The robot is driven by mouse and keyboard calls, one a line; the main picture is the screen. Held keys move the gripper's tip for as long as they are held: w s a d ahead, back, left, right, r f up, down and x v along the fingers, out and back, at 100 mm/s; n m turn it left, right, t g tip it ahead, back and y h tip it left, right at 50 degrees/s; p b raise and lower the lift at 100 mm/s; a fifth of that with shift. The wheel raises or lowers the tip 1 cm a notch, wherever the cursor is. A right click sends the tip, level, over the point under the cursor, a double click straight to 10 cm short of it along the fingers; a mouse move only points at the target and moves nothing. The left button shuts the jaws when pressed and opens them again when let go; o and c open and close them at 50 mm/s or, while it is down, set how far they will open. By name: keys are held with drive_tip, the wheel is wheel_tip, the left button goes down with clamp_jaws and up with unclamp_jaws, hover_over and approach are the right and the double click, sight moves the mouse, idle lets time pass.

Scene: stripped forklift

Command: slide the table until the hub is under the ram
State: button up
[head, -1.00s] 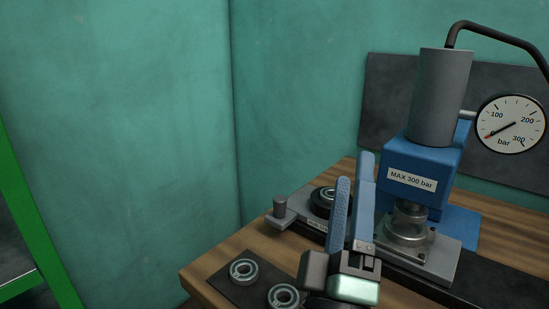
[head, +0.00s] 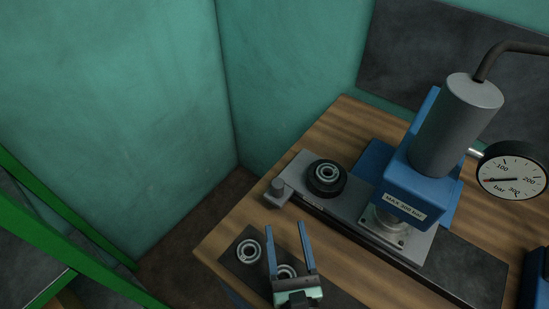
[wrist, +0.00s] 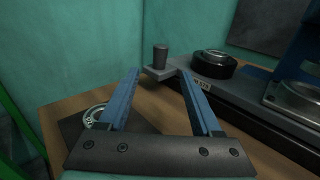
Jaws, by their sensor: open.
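The sliding table (head: 305,196) is a grey plate on a dark rail. The black hub (head: 327,178), with a bright ring in its middle, sits on its left part, left of the press and clear of the ram. The ram (head: 396,208) is mostly hidden under the blue press head (head: 412,185), above a metal cup on the plate's right part. A grey knob (head: 277,186) stands at the table's left end; it also shows in the wrist view (wrist: 160,57). My gripper (head: 304,236) is open and empty, in front of the table, apart from the knob and hub.
Bearing rings (head: 248,251) lie on a dark mat at the bench's front left; one is partly behind my gripper. A pressure gauge (head: 513,171) and hose are at the right. A green frame (head: 60,230) stands left of the bench. Bare wood lies behind the table.

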sight(279, 191)
drive_tip(key=shift+w+r, duration=0.1)
drive_tip(key=shift+r, duration=0.15)
drive_tip(key=w, duration=0.3)
drive_tip(key=w+a+p, duration=0.1)
drive_tip(key=w, duration=0.7)
drive_tip(key=shift+w+a+p, duration=0.25)
drive_tip(key=shift+a+p, duration=0.1)
drive_tip(key=shift+a, duration=0.05)
drive_tip(key=shift+f, duration=0.1)
clamp_jaws()
idle(0.6)
